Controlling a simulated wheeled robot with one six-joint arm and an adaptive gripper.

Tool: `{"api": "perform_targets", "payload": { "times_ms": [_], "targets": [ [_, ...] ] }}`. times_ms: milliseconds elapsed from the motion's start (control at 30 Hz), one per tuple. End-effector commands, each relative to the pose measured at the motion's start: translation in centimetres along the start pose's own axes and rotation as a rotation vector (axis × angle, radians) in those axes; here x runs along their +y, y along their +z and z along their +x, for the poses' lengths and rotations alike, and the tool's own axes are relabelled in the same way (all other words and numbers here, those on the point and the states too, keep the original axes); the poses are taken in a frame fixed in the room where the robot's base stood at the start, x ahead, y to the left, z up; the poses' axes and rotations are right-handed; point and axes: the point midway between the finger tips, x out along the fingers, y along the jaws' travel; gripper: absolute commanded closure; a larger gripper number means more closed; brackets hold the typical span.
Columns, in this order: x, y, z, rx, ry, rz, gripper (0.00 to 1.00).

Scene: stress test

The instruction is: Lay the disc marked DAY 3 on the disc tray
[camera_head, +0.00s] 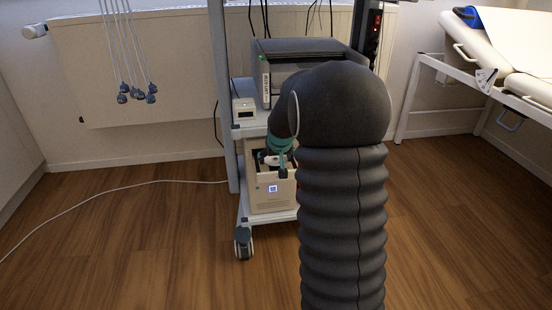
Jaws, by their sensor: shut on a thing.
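My gripper (279,161), teal with dark fingers, is small and partly hidden behind my dark arm. It is at the upper front of a beige box-shaped unit (270,203) on the cart's lower shelf. It is shut on a small pale thing that looks like a disc (271,160), though this is hard to make out. The DAY 3 marking cannot be read. I cannot tell the disc tray apart from the dark opening at the top of the unit. A small blue-white display (272,188) glows on the unit's front.
The cart's upper shelf holds a dark printer-like device (292,62) and a small white box (244,108). A caster (243,243) stands at the front left. A white cable (120,186) crosses the floor. A bed (505,70) stands at the right. Wooden floor is clear in front.

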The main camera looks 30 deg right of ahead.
Motion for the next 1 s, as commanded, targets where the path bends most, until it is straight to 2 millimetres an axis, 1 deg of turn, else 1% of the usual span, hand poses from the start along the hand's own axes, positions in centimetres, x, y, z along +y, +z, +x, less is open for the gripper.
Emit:
{"api": "perform_targets", "payload": {
  "times_ms": [600, 900, 933, 1000],
  "targets": [
    [0.0, 0.53, 0.82, 0.0, 0.0, 0.0, 0.36],
    [-0.01, 0.54, 0.85, 0.0, 0.0, 0.0, 0.36],
    [-0.01, 0.54, 0.85, 0.0, 0.0, 0.0, 0.15],
    [-0.01, 0.54, 0.84, 0.0, 0.0, 0.0, 0.0]
  ]
}}
